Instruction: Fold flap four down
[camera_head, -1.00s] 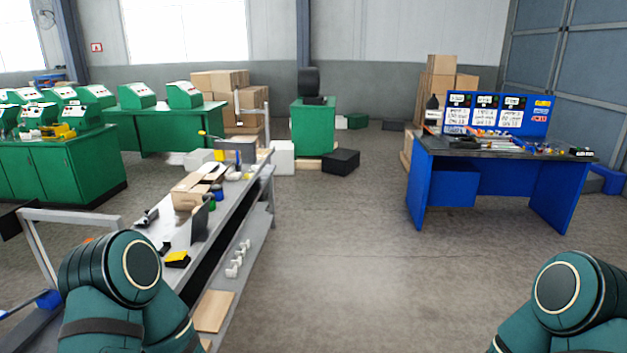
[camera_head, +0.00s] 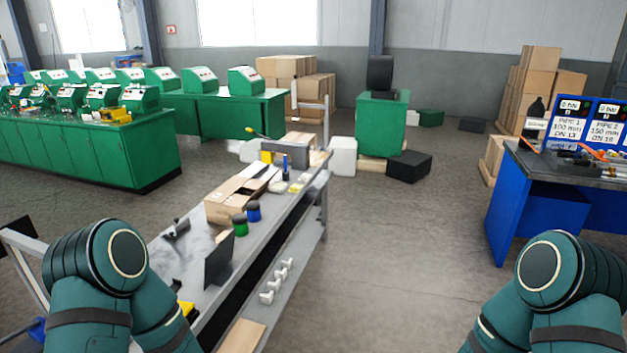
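A cardboard box (camera_head: 222,211) stands on the grey workbench (camera_head: 266,224) left of the middle in the head view. Its top flaps are partly raised or spread, with a dark gap between them. I cannot tell which one is flap four. Both my arms show only as green upper links at the bottom left and bottom right. Neither gripper is in the picture, and no arm is near the box.
Green and blue jars (camera_head: 253,211) stand right of the box, and a dark upright plate (camera_head: 218,262) stands in front. White fittings (camera_head: 273,283) lie on the lower shelf. A blue table (camera_head: 502,215) stands at right. Open floor lies between bench and table.

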